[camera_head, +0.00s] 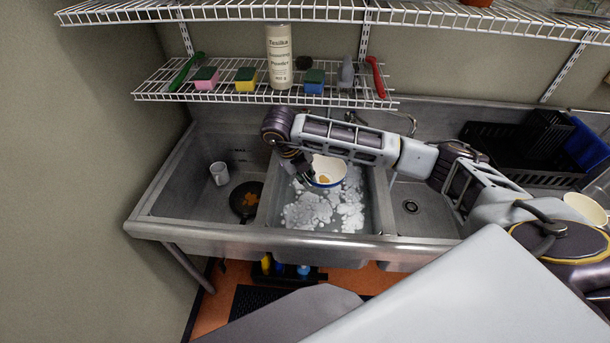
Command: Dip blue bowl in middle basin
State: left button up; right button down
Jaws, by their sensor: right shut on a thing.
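The blue bowl (333,165) is over the middle basin, with a white inside, a blue outer edge and an orange-brown stain. It is tilted, and its lower edge is at or just above the suds; I cannot tell if it touches the water. My right gripper (305,176) is shut on the bowl's left rim, and my arm crosses above the basin from the right, hiding the bowl's far side. The middle basin (272,205) holds water with white foam. My left gripper is not in view.
The left basin holds a white mug (219,173) and a dark stained pan (239,212). The right basin (425,222) looks empty. A wire shelf (210,97) above carries sponges, brushes and a powder canister (279,57). A black dish rack (500,143) stands right.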

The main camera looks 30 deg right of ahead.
jog(key=shift+a+m, duration=0.15)
jog(key=shift+m, duration=0.25)
jog(key=shift+m+g, duration=0.3)
jog(key=shift+m, duration=0.8)
jog(key=shift+f, duration=0.1)
